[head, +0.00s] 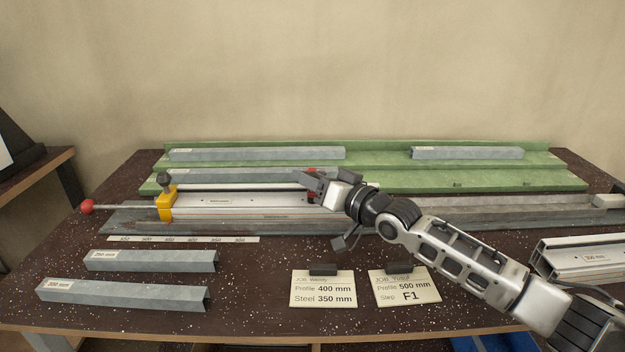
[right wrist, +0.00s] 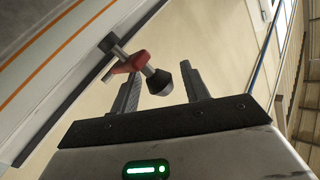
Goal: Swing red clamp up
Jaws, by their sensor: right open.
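The red clamp (right wrist: 126,66) shows in the right wrist view as a red arm with a dark rubber tip (right wrist: 159,82) and a grey cylindrical end. In the head view only a small red part of it (head: 311,171) shows behind my right gripper (head: 325,183). My right gripper is open; in the right wrist view its two fingers (right wrist: 165,92) stand apart, with the clamp's dark tip between or just beyond them. I cannot tell if they touch it. My left gripper is not in view.
Grey profiles (head: 150,261) lie in front. Two job cards (head: 322,290) stand at the front edge. A green rack (head: 380,160) is behind.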

